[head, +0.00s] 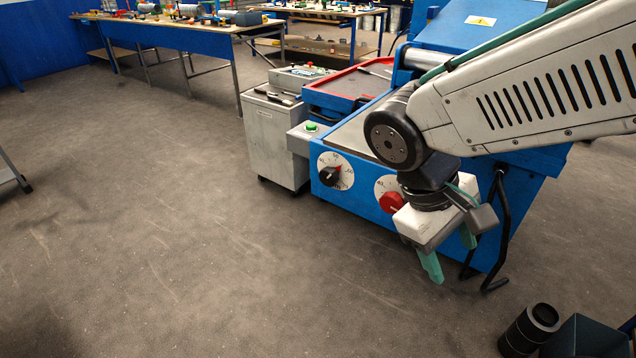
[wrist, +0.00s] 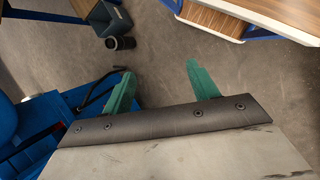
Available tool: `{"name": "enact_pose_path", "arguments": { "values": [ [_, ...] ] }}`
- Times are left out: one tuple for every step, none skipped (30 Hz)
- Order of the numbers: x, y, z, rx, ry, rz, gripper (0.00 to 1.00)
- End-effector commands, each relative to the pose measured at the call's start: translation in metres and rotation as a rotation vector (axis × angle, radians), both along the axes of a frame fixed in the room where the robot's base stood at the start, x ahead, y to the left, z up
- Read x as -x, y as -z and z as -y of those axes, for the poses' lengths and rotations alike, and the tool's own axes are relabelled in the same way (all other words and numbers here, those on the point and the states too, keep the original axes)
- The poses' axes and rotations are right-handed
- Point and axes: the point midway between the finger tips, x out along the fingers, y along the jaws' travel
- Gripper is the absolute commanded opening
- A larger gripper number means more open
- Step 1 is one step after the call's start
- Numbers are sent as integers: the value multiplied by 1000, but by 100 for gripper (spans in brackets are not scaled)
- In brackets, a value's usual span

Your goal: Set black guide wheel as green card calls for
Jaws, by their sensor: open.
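The black guide wheel (head: 328,176) is a knob on a white round dial on the front of the blue machine (head: 360,206). Its scale marks are too small to read for certain. A red wheel (head: 391,203) sits on a second white dial to its right, partly hidden by my arm. My gripper (head: 452,258) hangs in front of the machine's right end, apart from both wheels. Its green fingers are spread and empty, and they also show in the wrist view (wrist: 162,85). I cannot make out a green card in either view.
A grey cabinet (head: 274,135) stands left of the machine, near a green button (head: 311,127). A black cylinder (head: 528,330) and a dark bin (head: 588,338) stand on the floor at lower right. Workbenches (head: 190,38) line the back. The floor in front and left is clear.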

Motion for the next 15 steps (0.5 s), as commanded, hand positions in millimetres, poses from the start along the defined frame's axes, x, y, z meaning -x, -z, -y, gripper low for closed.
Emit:
{"name": "enact_pose_path", "arguments": {
  "values": [
    [-9,9,-11,84,-75,-24,59],
    [-15,13,-16,135,-113,-27,59],
    [-24,17,-24,205,-165,-25,59],
    [-30,21,-30,257,-204,-20,59],
    [-37,24,-37,310,-243,-11,59],
    [-46,29,-47,380,-296,9,59],
    [-53,32,-55,430,-334,29,59],
    [-60,35,-64,480,-371,51,59],
    [-69,38,-76,542,-421,88,59],
    [-76,41,-85,587,-456,120,59],
    [-82,44,-95,629,-491,156,59],
    [-91,46,-109,683,-536,208,59],
    [-97,49,-121,720,-570,256,59],
    [-103,50,-133,756,-603,305,59],
    [-112,52,-150,796,-644,380,59]
  ]
}}
